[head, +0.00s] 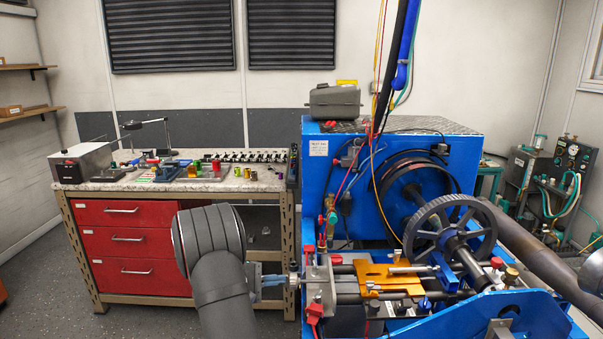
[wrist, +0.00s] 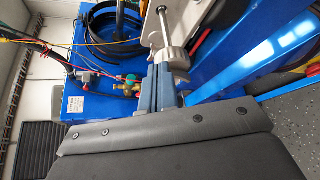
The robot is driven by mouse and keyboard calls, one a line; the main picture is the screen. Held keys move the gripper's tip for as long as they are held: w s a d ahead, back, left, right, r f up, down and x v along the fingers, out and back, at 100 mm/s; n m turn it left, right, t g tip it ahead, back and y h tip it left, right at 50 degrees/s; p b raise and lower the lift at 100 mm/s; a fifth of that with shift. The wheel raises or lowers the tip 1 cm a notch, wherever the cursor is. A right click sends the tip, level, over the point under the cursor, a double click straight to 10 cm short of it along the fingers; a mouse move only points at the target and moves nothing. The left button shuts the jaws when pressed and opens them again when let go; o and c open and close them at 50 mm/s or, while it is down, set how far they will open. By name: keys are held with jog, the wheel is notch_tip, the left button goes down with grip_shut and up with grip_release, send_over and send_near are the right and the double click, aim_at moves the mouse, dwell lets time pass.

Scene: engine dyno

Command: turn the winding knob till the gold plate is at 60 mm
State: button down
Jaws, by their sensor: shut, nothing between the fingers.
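The gold plate (head: 375,274) sits on the rails of the blue dyno rig, right of a grey end block (head: 320,283). No millimetre reading can be made out. The winding knob (head: 294,281) is at the left end of the rig. In the wrist view the knob (wrist: 172,62) is a pale ribbed wheel on a metal shaft. My gripper (head: 283,280) reaches it from the left, behind my grey arm. In the wrist view my gripper (wrist: 165,76) is shut, with its blue-grey fingertips close beside the knob. Whether they touch it is unclear.
A workbench (head: 100,187) with red drawers and small parts on top stands at the left. A large black gear wheel (head: 452,227) and blue housing (head: 340,150) rise behind the plate. Cables (head: 384,75) hang above the rig. Open floor lies at the front left.

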jog(key=a, duration=0.6)
jog(key=c, duration=2.1)
grip_release()
